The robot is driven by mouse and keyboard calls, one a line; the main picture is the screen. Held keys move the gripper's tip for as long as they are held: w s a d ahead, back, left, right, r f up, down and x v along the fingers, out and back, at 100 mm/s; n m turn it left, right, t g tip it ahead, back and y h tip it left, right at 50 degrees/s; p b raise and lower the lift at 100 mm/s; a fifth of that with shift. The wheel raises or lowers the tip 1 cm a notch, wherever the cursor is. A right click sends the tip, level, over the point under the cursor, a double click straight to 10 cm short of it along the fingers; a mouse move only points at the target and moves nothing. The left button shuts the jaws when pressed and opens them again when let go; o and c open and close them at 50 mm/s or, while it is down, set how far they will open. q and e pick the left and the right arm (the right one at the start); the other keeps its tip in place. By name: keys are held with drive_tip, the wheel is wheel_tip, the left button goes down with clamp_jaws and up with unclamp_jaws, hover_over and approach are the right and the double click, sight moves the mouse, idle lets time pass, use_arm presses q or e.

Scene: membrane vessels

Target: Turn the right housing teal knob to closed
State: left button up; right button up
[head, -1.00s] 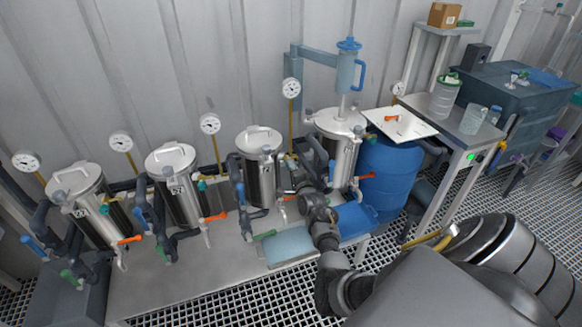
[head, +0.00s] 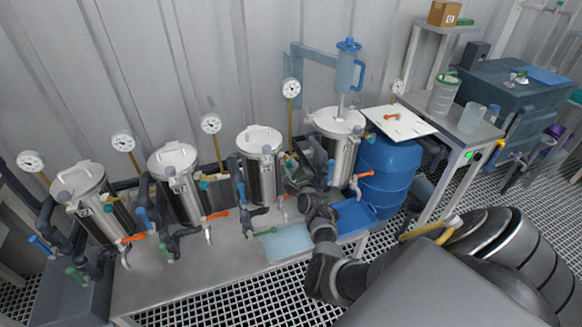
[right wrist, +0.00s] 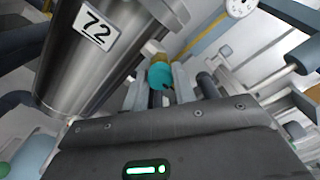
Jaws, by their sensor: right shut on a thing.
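The steel housing labelled 72 (right wrist: 95,45) fills the upper left of the right wrist view. A round teal knob (right wrist: 160,76) sits beside the housing, between the fingers of my right gripper (right wrist: 158,90). The fingers are shut on the knob. In the head view my right gripper (head: 300,172) reaches in beside this housing, and the arm largely hides the knob there. My left gripper is in neither view.
More steel housings (head: 180,185) stand in a row to the left, with gauges and orange, blue and green handles. A taller vessel (head: 335,140) and a blue drum (head: 387,175) stand close on the right. A pale blue tray (head: 288,243) lies at the bench front.

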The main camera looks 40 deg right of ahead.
idle(0.5)
drive_tip(key=o, duration=1)
drive_tip(key=v, duration=1.1)
drive_tip(key=shift+w, duration=0.1)
